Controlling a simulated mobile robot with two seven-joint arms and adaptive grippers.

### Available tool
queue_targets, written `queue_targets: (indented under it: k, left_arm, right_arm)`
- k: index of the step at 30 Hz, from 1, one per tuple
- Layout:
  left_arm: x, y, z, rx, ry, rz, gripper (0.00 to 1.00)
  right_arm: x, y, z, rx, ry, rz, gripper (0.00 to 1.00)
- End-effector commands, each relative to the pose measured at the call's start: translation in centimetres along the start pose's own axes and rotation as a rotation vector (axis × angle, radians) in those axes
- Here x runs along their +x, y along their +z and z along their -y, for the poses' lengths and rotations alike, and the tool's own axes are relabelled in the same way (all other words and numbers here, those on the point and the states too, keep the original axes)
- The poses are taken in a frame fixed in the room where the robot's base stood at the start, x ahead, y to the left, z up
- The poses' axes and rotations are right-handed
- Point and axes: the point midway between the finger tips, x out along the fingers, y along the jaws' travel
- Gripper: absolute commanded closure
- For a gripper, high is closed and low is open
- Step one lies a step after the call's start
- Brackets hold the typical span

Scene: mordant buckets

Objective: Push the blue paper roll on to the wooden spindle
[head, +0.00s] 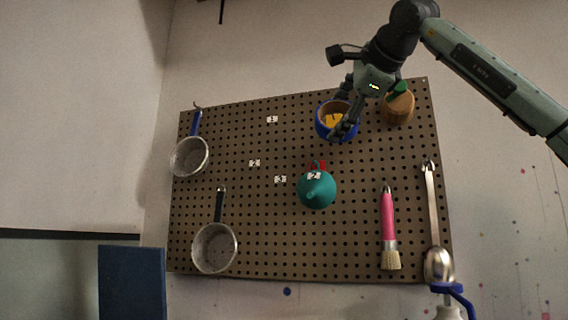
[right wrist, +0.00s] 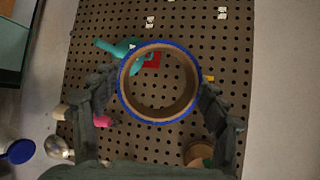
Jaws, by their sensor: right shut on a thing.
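The blue paper roll (head: 323,131) is a short ring with a blue outside and a brown cardboard inside. My right gripper (head: 345,122) is shut on it, in front of the upper right of the pegboard. In the right wrist view the roll (right wrist: 133,103) sits between the two fingers, its bore open toward the camera, with board holes visible through it. A round wooden piece (head: 399,110) with a green part stands on the board right of the roll, apart from it; I cannot tell surely whether it is the spindle. My left gripper is out of view.
The pegboard (head: 260,225) carries two pans (head: 190,157) (head: 215,249), a teal funnel (head: 317,190), a pink-handled brush (head: 388,225) and a metal ladle (head: 438,264). A yellow piece (head: 333,119) shows within the roll's outline. The board's middle left is mostly bare.

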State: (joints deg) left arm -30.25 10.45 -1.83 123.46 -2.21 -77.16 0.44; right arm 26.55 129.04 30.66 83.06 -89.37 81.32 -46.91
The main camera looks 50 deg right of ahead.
Motion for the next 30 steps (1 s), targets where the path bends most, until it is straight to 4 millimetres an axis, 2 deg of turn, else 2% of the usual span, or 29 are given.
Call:
queue_targets:
  k: [1,6,12,17,30]
  left_arm:
    - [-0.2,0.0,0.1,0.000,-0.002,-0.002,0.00]
    - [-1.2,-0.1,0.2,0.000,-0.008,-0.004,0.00]
    - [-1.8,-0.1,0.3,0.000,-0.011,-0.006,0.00]
    - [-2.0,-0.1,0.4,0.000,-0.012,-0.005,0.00]
    - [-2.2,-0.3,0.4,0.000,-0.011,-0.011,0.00]
  right_arm:
    - [-1.5,-1.6,1.4,-0.012,-0.072,-0.022,0.57]
    - [-5.7,-6.0,5.1,-0.060,-0.239,-0.112,0.57]
    - [-8.8,-9.1,7.2,-0.094,-0.327,-0.179,0.57]
    - [-9.5,-9.7,7.6,-0.103,-0.345,-0.195,0.58]
    - [-9.8,-9.8,7.7,-0.101,-0.345,-0.197,0.58]
